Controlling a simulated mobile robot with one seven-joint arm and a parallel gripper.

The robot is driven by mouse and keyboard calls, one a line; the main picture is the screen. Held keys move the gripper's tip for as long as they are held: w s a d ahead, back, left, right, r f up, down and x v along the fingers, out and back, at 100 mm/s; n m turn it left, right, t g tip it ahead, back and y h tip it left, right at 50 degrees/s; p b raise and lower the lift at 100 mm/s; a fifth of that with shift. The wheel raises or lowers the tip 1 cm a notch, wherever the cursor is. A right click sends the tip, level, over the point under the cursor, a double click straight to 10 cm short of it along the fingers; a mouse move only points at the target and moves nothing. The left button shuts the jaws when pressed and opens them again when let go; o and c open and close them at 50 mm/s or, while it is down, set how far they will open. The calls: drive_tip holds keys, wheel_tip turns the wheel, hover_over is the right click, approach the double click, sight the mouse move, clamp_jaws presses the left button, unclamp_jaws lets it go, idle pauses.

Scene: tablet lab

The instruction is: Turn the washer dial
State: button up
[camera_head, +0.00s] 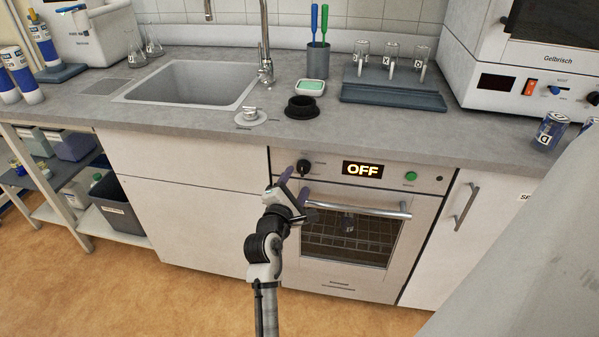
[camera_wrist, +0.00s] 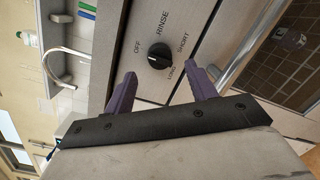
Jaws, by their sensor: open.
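The washer dial (camera_head: 304,166) is a round black knob at the left of the washer's front panel, beside a display (camera_head: 362,169) reading OFF. In the wrist view the dial (camera_wrist: 159,56) has the labels OFF, RINSE, SHORT and LONG around it. Its pointing direction is hard to read. My gripper (camera_head: 295,184) is in front of the panel, just below and left of the dial. In the wrist view my gripper's purple fingers (camera_wrist: 160,75) are spread apart, with the dial ahead between their tips. I see no contact with the dial. Nothing is held.
A green button (camera_head: 411,176) is right of the display. The washer door handle (camera_head: 357,209) sticks out below the panel, close to my gripper. The counter above holds a sink (camera_head: 190,83), a black ring-shaped item (camera_head: 302,107) and a bottle rack (camera_head: 393,95). The floor in front is clear.

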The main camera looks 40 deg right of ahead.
sight(301, 172)
drive_tip(key=shift+x, duration=2.25)
drive_tip(key=shift+c, duration=0.2)
drive_tip(key=c, duration=0.9)
drive_tip(key=shift+c, duration=0.2)
